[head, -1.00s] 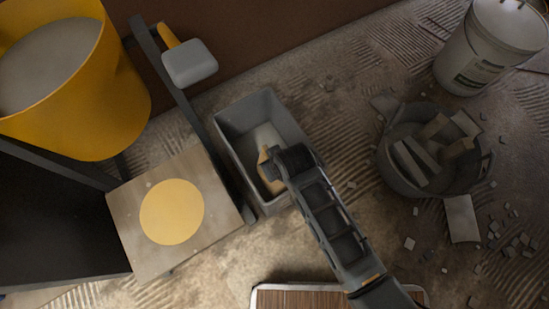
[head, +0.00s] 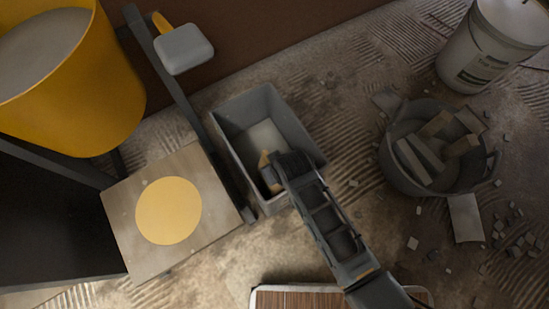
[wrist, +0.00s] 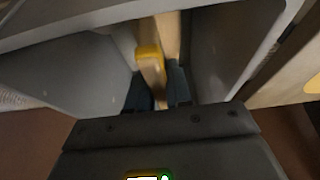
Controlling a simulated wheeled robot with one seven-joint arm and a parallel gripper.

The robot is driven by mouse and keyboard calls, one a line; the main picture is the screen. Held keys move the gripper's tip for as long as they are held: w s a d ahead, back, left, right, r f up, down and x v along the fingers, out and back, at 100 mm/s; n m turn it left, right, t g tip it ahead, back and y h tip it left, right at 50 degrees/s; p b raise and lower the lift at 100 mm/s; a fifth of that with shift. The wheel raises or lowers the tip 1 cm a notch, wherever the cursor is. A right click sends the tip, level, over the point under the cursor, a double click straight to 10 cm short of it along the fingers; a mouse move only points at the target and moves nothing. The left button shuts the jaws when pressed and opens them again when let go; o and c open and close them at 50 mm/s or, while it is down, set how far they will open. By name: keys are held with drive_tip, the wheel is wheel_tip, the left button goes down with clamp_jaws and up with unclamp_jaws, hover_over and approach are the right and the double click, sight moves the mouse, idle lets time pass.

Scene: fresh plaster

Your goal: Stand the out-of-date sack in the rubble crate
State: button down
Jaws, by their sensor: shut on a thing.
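A grey rectangular crate (head: 226,136) stands open on the floor in the middle of the head view. Its pale inside floor shows at the far end. In the wrist view, its grey walls (wrist: 75,65) rise on both sides of my gripper. My gripper (head: 274,172) reaches down inside the crate. It is shut on a small tan sack (head: 264,159), mostly hidden by my gripper. In the wrist view, the sack, with a yellow part (wrist: 149,53), sits between the dark fingers of my gripper (wrist: 158,94). I cannot tell whether its base touches the crate floor. No date is readable.
A round grey tub (head: 400,180) with broken pieces stands at right, rubble scattered beside it. A white bucket (head: 480,55) is behind it. At left are a yellow tub (head: 95,100) and a board with a yellow disc (head: 168,211). A wood-topped piece (head: 300,298) lies in front.

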drive_tip(key=shift+w+f+b, duration=0.1)
drive_tip(key=shift+f+b, duration=0.2)
drive_tip(key=shift+f, duration=0.15)
drive_tip(key=c, duration=1)
unclamp_jaws()
drive_tip(key=shift+c, duration=0.2)
drive_tip(key=shift+r+p, duration=0.4)
drive_tip(key=shift+r, duration=0.1)
drive_tip(key=p+v, duration=0.5)
drive_tip(key=v, duration=0.7)
